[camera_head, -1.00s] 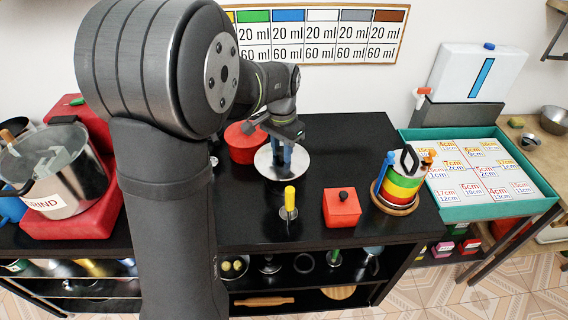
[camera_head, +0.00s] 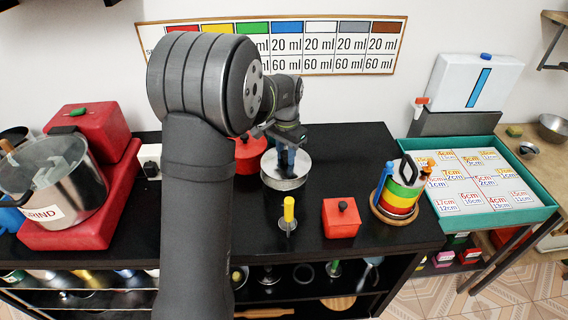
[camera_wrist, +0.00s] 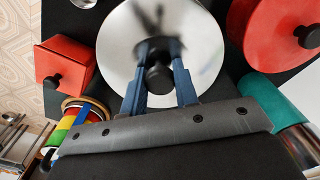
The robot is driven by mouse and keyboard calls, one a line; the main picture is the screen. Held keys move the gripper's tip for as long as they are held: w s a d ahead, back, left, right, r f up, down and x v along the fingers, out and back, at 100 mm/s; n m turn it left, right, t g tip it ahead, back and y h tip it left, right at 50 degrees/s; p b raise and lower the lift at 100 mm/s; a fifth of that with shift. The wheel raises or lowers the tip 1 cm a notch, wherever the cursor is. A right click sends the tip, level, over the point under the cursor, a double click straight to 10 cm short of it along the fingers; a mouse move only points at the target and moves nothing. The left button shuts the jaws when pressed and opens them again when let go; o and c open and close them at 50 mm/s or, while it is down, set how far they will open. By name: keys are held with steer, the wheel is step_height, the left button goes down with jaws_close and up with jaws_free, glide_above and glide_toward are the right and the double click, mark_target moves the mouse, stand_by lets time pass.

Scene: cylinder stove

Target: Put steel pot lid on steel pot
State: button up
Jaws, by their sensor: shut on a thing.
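The steel pot lid (camera_head: 271,162) is a round shiny disc over the steel pot (camera_head: 285,184), whose short side wall shows below it in the head view. The lid looks level and lined up with the pot; I cannot tell whether it rests fully on the rim. My gripper (camera_head: 288,172) points down at the lid's middle. In the wrist view my gripper (camera_wrist: 159,82) has its blue fingers shut on the black knob of the lid (camera_wrist: 118,45). The lid hides the pot there.
A red pot (camera_head: 252,152) stands close behind on the black table (camera_head: 350,160). A yellow-handled tool (camera_head: 288,212), a red box with a black knob (camera_head: 341,218) and a coloured ring stack (camera_head: 400,190) stand in front and to the right. A large pot (camera_head: 60,180) is at left.

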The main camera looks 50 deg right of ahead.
mark_target(284, 164)
steer(key=shift+w+f, duration=0.4)
steer(key=shift+f, duration=1.8)
steer(key=shift+f, duration=0.1)
steer(key=o, duration=1)
steer(key=shift+o, duration=0.2)
step_height(284, 164, up, 12)
steer(key=shift+r, duration=0.1)
steer(key=shift+f, duration=4.25)
steer(key=shift+f, duration=0.1)
